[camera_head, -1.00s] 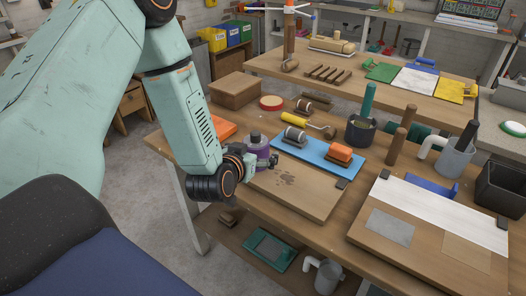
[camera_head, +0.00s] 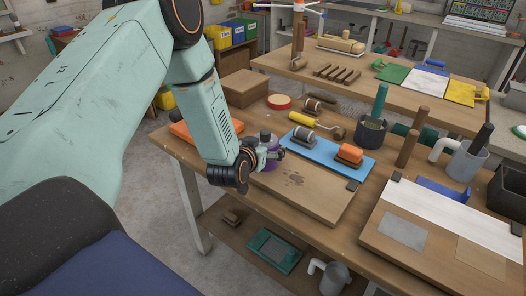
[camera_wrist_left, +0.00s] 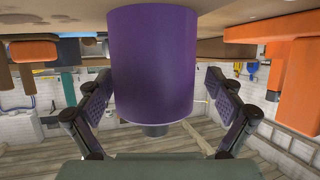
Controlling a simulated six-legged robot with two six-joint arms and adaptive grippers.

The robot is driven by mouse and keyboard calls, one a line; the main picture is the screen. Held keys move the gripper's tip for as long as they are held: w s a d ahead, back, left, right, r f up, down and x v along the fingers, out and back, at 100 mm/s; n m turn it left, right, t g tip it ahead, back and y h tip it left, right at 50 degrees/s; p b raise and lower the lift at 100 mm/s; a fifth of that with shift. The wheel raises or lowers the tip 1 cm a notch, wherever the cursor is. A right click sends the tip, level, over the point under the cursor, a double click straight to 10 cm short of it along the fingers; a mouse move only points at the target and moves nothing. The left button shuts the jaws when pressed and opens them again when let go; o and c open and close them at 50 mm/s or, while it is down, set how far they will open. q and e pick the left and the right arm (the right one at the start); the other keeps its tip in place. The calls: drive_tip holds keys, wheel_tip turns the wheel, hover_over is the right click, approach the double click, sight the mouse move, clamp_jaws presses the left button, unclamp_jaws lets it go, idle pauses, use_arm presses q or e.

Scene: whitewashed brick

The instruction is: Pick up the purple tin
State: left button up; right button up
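The purple tin (camera_head: 271,147) with a dark cap stands on the workbench (camera_head: 340,225), near the left end of a wooden board (camera_head: 300,192). My left gripper (camera_head: 277,155) is low at the tin and hides part of it in the head view. In the left wrist view, which is upside down, the purple tin (camera_wrist_left: 152,65) fills the middle between the two spread fingers of the left gripper (camera_wrist_left: 158,95). A narrow gap shows beside the tin, so the fingers look open around it. My right gripper is in neither view.
An orange slab (camera_head: 190,131) lies behind my left forearm. A brown box (camera_head: 245,87) and dark pot (camera_head: 370,132) stand farther back. The board's front part is clear.

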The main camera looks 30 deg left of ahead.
use_arm(q)
drive_tip(key=shift+d+r, duration=0.25)
drive_tip(key=shift+d, duration=0.25)
drive_tip(key=shift+c, duration=2.2)
drive_tip(key=shift+s+a+f, duration=0.1)
drive_tip(key=shift+a+f, duration=0.1)
drive_tip(key=shift+a, duration=0.15)
drive_tip(key=c, duration=0.4)
drive_tip(key=shift+d, duration=0.3)
drive_tip(key=c, duration=0.5)
drive_tip(key=shift+a, duration=0.1)
drive_tip(key=shift+r, duration=0.15)
